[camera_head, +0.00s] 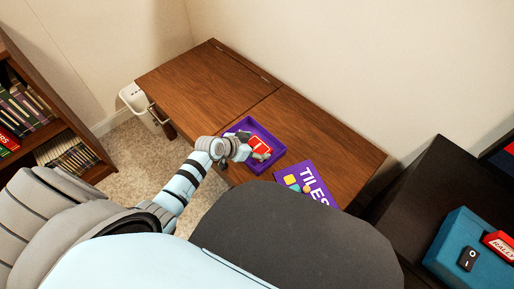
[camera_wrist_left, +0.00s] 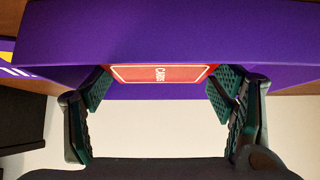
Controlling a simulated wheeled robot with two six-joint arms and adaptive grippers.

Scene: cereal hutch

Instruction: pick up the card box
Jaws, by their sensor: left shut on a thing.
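The red card box (camera_head: 259,143) is in the open purple box (camera_head: 275,138) on the wooden desk in the head view. I cannot tell whether the card box is clear of the purple box's floor. My right gripper is not in view.
A purple "TILES" lid (camera_head: 306,182) lies on the desk (camera_head: 205,85), right of the purple box. A bookshelf (camera_head: 50,120) stands at left. A dark cabinet (camera_head: 420,190) with a blue case (camera_head: 470,248) stands at right. The desk's far left is clear.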

